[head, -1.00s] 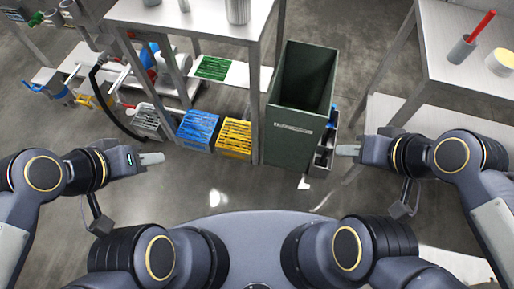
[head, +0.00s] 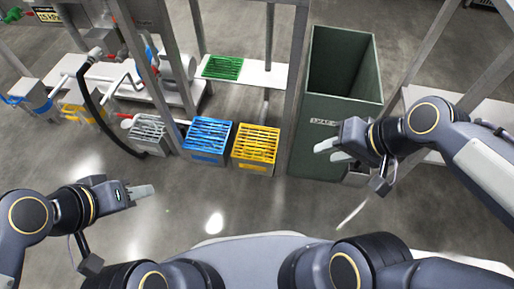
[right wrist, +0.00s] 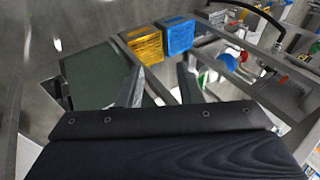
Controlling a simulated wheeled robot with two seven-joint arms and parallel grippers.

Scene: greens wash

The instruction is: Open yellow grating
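The yellow grating (head: 258,138) is a slatted yellow top lying flat on a small box on the floor, between the blue grating (head: 207,135) and the green bin. It also shows in the right wrist view (right wrist: 146,45), beyond the fingertips. My right gripper (head: 330,151) is in front of the green bin, to the right of the yellow grating and apart from it. Its fingers stand apart and empty in the right wrist view (right wrist: 160,88). My left gripper (head: 143,192) is over bare floor at the lower left; its finger gap cannot be made out.
A tall green bin (head: 338,115) stands right of the yellow box. A grey grating (head: 147,130) is left of the blue one, and a green grating (head: 222,67) lies on a shelf behind. Metal posts (head: 298,70) rise behind the boxes. The floor in front is clear.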

